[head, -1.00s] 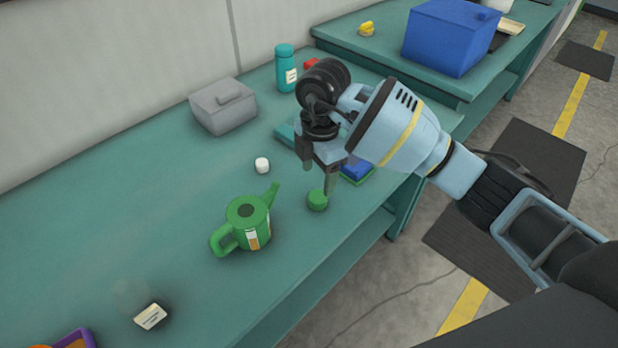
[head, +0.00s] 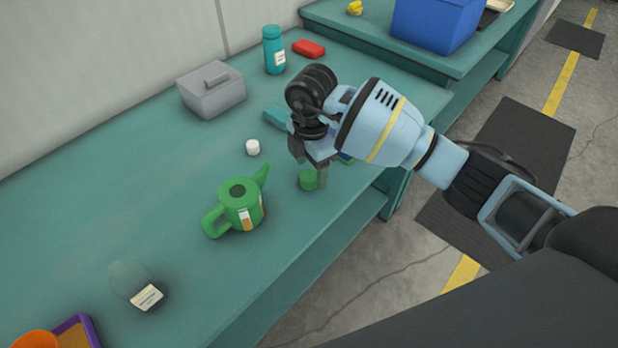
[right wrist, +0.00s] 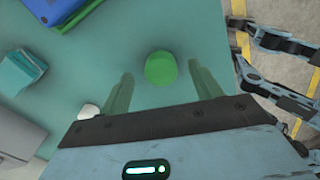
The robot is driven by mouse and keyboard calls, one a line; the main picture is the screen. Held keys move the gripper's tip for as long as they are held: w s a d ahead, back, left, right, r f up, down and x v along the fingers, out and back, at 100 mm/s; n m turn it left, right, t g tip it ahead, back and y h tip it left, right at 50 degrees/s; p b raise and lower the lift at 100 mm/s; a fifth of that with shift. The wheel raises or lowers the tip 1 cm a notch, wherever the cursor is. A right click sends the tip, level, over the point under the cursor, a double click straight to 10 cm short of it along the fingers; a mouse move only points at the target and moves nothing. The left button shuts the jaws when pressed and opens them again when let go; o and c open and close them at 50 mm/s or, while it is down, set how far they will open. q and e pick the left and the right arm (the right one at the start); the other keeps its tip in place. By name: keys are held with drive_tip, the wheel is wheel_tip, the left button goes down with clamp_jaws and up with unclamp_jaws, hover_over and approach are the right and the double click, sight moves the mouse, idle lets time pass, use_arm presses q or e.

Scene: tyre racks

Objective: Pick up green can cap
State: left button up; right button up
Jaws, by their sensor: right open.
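The green can cap (head: 308,180) lies on the teal workbench, right of the green watering can (head: 241,207). In the right wrist view the green cap (right wrist: 161,68) shows round and whole, ahead of and between the two fingertips. My right gripper (head: 310,172) is open and reaches down at the cap from above; its fingers also show in the right wrist view (right wrist: 165,85). One finger partly overlaps the cap in the head view. I cannot tell whether the fingers are level with the cap. My left gripper is not in view.
A small white object (head: 253,147), a grey box (head: 212,92), a teal bottle (head: 275,52) and a red item (head: 309,48) stand farther back. A translucent labelled container (head: 135,285) is at the front left. The workbench (head: 110,200) is clear at the left.

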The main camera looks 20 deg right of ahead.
drive_tip(key=shift+f, duration=0.95)
drive_tip(key=c, duration=1)
drive_tip(key=shift+c, duration=0.2)
drive_tip(key=shift+r, duration=0.1)
drive_tip(key=shift+r, duration=0.4)
drive_tip(key=r, duration=0.2)
drive_tip(key=shift+s+a+r, duration=0.15)
drive_tip(key=shift+s+r, duration=0.2)
drive_tip(key=shift+s, duration=0.05)
drive_tip(key=s+a+r+p, duration=0.1)
drive_tip(key=s+a, duration=0.3)
drive_tip(key=s, duration=1)
drive_tip(key=shift+s+r, duration=0.15)
drive_tip(key=shift+s, duration=0.2)
drive_tip(key=shift+a, duration=0.1)
